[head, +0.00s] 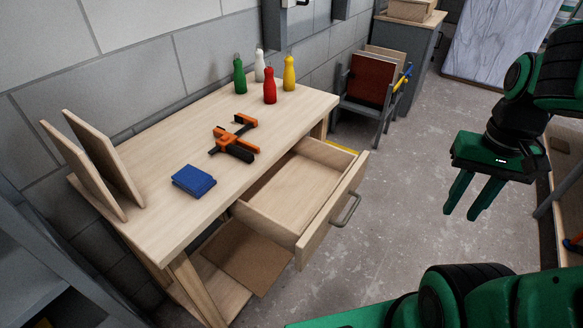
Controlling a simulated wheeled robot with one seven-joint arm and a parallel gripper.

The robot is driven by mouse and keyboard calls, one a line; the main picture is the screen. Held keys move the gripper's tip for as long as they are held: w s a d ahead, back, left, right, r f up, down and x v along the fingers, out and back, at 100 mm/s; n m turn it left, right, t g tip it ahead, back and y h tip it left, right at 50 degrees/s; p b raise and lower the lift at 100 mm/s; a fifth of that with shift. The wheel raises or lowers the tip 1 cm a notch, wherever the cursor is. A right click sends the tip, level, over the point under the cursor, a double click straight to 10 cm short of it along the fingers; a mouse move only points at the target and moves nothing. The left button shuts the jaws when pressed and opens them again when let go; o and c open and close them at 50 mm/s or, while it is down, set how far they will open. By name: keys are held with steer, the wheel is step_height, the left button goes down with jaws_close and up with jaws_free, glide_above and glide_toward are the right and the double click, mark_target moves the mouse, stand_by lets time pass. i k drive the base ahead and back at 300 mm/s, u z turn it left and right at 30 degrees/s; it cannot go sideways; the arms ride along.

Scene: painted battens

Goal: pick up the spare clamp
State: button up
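An orange and black clamp (234,146) lies on the wooden workbench (168,236), right of a blue folded cloth (194,181) and behind the open drawer. It is the only clamp I can make out clearly; whether it is the spare one I cannot tell. My gripper (461,214) is at the right, over the floor and well apart from the bench. It points down, its two fingers spread with nothing between them.
The bench's drawer (345,199) is pulled out and looks empty. Green (239,75), white (259,66), red (270,86) and yellow (289,74) bottles stand at the back. Two boards (88,163) lean at the left. An orange item (573,244) is cut off at the right edge.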

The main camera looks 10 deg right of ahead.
mark_target(228, 147)
steer(key=z, duration=1.3)
steer(key=k, duration=1.25)
steer(key=u, duration=0.6)
steer(key=i, duration=1)
steer(key=z, duration=0.05)
